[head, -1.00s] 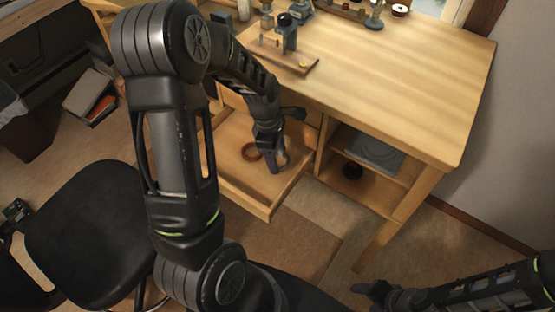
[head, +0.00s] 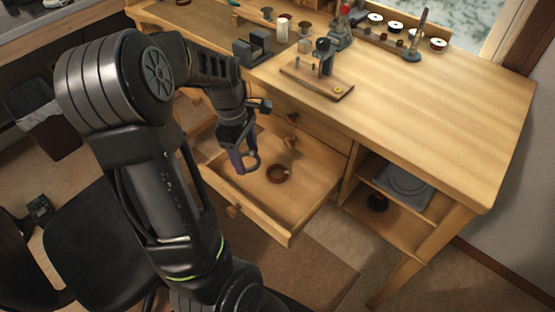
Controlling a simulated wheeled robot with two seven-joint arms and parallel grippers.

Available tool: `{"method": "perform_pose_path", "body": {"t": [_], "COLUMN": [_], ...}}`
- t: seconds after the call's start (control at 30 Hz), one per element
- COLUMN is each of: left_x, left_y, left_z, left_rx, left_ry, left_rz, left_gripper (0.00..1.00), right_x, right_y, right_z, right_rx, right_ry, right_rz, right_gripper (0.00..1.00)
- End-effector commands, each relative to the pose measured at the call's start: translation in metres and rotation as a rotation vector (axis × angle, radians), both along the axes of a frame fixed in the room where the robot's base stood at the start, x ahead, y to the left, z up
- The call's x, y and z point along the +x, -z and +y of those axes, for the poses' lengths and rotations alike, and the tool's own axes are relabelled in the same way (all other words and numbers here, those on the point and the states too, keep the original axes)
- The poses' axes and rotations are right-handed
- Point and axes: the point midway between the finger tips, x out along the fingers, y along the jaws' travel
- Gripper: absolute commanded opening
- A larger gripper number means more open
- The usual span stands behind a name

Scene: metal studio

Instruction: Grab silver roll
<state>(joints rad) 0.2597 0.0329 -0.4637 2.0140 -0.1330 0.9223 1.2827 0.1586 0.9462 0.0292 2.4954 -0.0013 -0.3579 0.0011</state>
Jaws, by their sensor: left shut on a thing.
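My left gripper (head: 242,165) is shut on the silver roll (head: 256,160), a thin ring that shows at the right of the fingers. The fingers hide part of the roll. The gripper is over the left part of an open wooden drawer (head: 268,222). A reddish-brown roll (head: 278,174) lies on the drawer floor, to the right of the gripper and apart from it. My right gripper is out of view.
The wooden workbench (head: 440,110) stands above the drawer, with a small tool stand (head: 318,82) and several spools along its back. Open shelves (head: 385,208) are right of the drawer. A black chair (head: 95,245) stands at lower left, partly behind my arm.

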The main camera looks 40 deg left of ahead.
Motion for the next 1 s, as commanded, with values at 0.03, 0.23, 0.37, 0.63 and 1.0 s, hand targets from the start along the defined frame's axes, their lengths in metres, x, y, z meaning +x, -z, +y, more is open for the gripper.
{"method": "perform_pose_path", "body": {"t": [0.03, 0.23, 0.37, 0.63, 1.0], "left_x": [-0.006, -0.023, -0.026, -0.027, -0.027], "left_y": [0.002, 0.0, 0.0, 0.0, 0.0], "left_z": [0.01, 0.033, 0.038, 0.039, 0.038], "left_rx": [0.001, 0.0, 0.0, 0.0, 0.0], "left_ry": [-0.004, -0.001, 0.0, 0.001, 0.002], "left_rz": [0.0, 0.0, -0.001, -0.001, 0.0], "left_gripper": [0.19, 0.19, 0.19, 0.19, 0.19], "right_x": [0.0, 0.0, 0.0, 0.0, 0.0], "right_y": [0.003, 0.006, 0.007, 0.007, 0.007], "right_z": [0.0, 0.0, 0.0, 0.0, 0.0], "right_rx": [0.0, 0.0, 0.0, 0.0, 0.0], "right_ry": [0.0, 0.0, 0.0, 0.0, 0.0], "right_rz": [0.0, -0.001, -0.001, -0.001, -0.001], "right_gripper": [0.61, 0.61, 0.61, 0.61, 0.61]}}
